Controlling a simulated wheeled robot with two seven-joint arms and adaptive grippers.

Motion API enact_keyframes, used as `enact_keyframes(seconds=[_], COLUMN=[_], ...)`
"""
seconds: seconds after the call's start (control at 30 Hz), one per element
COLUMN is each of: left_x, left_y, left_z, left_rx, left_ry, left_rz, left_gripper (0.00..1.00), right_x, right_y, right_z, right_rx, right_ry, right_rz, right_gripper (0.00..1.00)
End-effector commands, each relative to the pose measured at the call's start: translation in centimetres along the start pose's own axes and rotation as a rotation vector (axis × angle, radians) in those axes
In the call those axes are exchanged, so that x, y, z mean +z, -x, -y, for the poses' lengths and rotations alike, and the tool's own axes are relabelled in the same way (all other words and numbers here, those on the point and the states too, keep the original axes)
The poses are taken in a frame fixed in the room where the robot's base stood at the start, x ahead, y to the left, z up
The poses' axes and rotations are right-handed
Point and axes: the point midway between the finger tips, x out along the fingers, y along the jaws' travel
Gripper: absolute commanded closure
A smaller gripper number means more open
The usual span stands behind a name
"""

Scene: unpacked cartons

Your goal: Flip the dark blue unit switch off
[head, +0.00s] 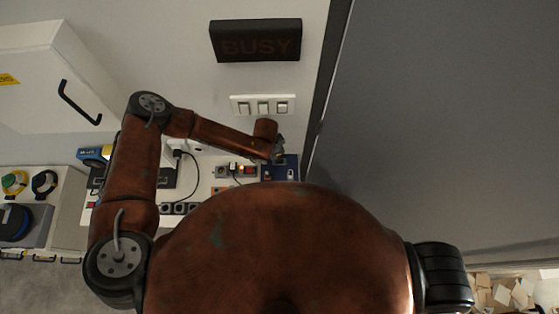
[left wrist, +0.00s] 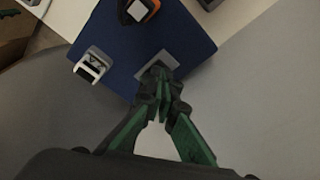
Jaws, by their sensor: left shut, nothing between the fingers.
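The dark blue unit (head: 270,173) is at the bench's right end in the head view, partly covered by my left gripper (head: 278,153). In the left wrist view the dark blue unit (left wrist: 118,38) fills the upper middle. A light-framed switch (left wrist: 91,67) sits near its left edge, and an orange-and-black part (left wrist: 139,10) is at the top. A grey plate (left wrist: 153,62) lies behind the left fingertips (left wrist: 158,78), which partly hide it. The fingers are shut and empty, at or just above the unit; contact cannot be told. The switch position is unclear. My right gripper is out of view.
A white three-switch wall panel (head: 263,105) and a dark BUSY sign (head: 256,41) are above the bench. A unit with a red part (head: 236,171) stands just left of the blue one. A big grey panel (head: 430,130) bounds the right side.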

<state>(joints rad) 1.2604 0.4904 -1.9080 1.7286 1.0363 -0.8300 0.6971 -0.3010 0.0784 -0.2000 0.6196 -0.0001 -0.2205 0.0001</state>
Motion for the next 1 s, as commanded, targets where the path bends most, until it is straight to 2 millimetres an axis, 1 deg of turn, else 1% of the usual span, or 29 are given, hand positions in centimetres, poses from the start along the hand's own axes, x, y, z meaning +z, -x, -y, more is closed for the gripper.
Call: enact_keyframes(seconds=[1.0], left_x=[0.2], left_y=[-1.3], left_z=[0.0], left_rx=[0.000], left_ry=[0.000], left_rz=[0.000], left_gripper=[1.00], right_x=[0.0], right_y=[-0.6], right_z=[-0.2], right_rx=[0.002], right_ry=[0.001], right_rz=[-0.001], right_gripper=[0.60])
